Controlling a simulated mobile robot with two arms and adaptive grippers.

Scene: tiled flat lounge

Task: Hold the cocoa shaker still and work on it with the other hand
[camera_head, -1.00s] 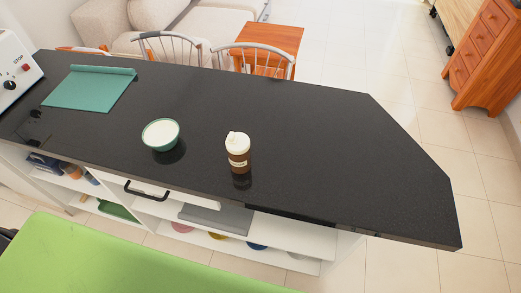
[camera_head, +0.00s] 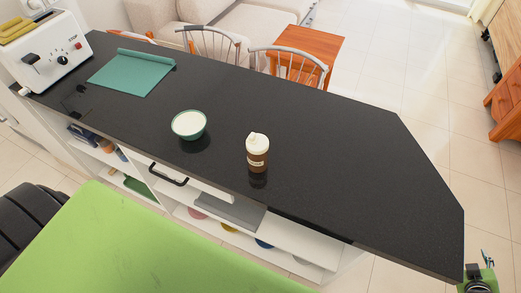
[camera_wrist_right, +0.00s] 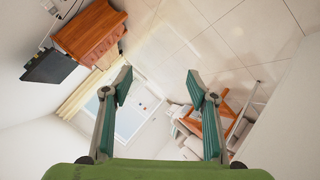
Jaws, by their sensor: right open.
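The cocoa shaker (camera_head: 257,152) stands upright on the dark counter (camera_head: 340,150), near its front edge. It has a brown body, a pale label and a white lid with a small raised spout. My right gripper (camera_head: 487,258) is at the lower right corner of the head view, beyond the counter's right end and well away from the shaker. In the right wrist view its two fingers (camera_wrist_right: 160,87) are spread apart with nothing between them. The shaker is not in that wrist view. My left gripper is not in view.
A green bowl with white contents (camera_head: 189,124) stands left of the shaker. A teal mat (camera_head: 132,73) and a white toaster (camera_head: 42,48) are farther left. The counter right of the shaker is clear. Chairs (camera_head: 290,62) stand behind it, and open shelves are below.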

